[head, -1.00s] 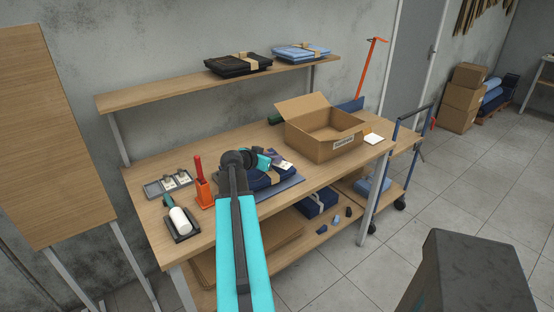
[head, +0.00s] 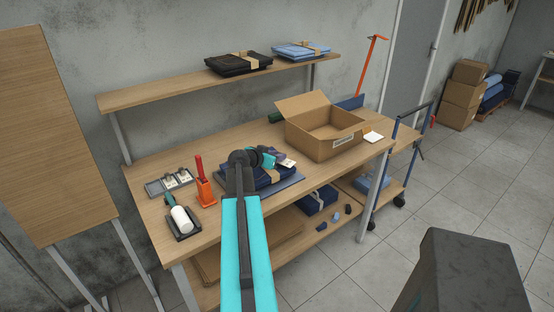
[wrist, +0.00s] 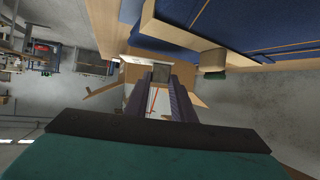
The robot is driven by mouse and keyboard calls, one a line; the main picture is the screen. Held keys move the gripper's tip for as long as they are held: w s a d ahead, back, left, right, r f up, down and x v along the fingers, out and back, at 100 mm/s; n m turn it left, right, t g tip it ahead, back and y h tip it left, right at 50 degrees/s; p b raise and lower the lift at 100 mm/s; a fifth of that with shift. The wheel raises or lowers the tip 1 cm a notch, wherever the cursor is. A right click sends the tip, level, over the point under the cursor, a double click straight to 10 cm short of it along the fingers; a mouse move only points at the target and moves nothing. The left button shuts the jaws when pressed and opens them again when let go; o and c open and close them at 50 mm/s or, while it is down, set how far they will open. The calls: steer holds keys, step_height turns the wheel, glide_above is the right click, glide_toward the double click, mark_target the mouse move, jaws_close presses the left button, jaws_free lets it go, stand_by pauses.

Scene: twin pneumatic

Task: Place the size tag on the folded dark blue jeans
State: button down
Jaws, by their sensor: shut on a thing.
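The folded dark blue jeans (head: 271,178), with a tan band around them, lie on a grey-blue mat (head: 290,182) on the workbench. My gripper (head: 279,158) is at the far side of the jeans, seen small and partly behind my arm. It is shut on a small white size tag (head: 288,162), which shows at its tip. In the wrist view the two dark fingers of my gripper (wrist: 160,85) point ahead, and the jeans (wrist: 240,25) fill the upper right, beside the fingers. I cannot tell whether the tag touches the jeans.
An open cardboard box (head: 322,140) stands to the right, with a white pad (head: 373,137) beside it. An orange holder (head: 205,190), a grey tray (head: 170,183) and a white roller (head: 181,218) are at the left.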

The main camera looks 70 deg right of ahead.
steer(key=shift+f+p, duration=0.4)
steer(key=shift+f, duration=0.7)
steer(key=shift+f, duration=0.15)
steer(key=c, duration=1.5)
jaws_free()
steer(key=shift+r, duration=0.2)
steer(key=shift+w+a+r+b, duration=0.1)
steer(key=shift+a+b, duration=0.2)
steer(key=shift+a, duration=0.2)
steer(key=b+v, duration=0.3)
steer(key=v, duration=0.8)
steer(key=shift+r, duration=0.15)
steer(key=shift+d, duration=0.1)
